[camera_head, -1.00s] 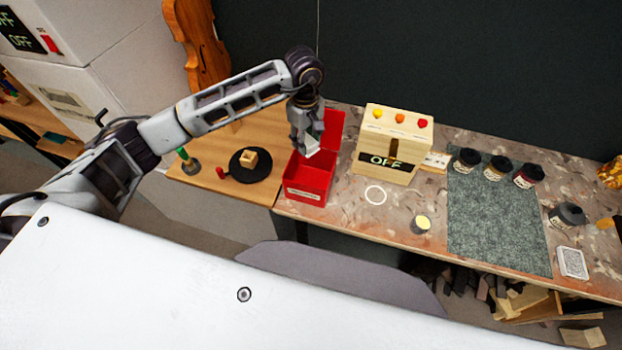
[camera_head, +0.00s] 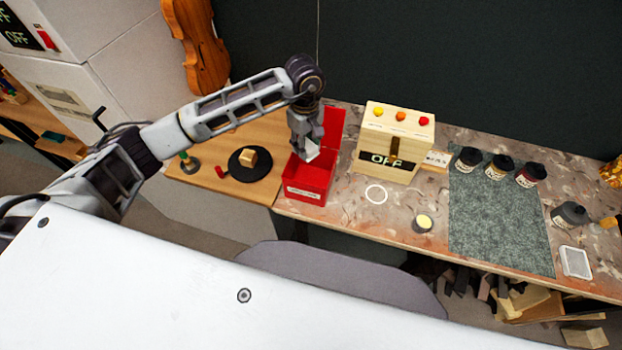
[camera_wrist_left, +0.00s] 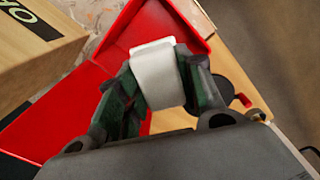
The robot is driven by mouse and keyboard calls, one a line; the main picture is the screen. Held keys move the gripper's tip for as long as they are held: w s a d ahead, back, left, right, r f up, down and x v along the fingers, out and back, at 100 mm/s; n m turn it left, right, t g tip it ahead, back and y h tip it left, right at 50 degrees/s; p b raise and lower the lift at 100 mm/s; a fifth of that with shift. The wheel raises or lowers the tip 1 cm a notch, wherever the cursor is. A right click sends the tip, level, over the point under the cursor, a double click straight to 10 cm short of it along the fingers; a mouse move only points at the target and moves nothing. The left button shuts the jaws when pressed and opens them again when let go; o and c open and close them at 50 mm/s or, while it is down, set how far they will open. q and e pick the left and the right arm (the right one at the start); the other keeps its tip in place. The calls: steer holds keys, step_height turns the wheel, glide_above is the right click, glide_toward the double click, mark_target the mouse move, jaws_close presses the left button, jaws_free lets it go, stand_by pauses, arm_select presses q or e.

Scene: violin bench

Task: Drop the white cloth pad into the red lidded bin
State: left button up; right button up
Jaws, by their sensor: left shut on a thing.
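The white cloth pad (camera_head: 312,151) is between the fingers of my left gripper (camera_head: 305,148), which is shut on it. In the left wrist view the pad (camera_wrist_left: 157,77) shows pale between the two dark fingers. The red bin (camera_head: 308,183) stands open on the bench, its lid raised at the back right. The pad and fingertips are over the bin's opening. The bin's floor is mostly hidden. My right gripper is not in view.
A wooden box with an OFF display (camera_head: 394,142) stands right of the bin. A black disc with a wooden block (camera_head: 249,158) lies to the left. A violin (camera_head: 197,50) hangs behind.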

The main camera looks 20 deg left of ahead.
arm_select(q)
steer(key=shift+f+b, duration=0.55)
steer(key=shift+f, duration=1.05)
steer(key=o, duration=1)
steer(key=shift+r, duration=6)
steer(key=shift+d, duration=0.15)
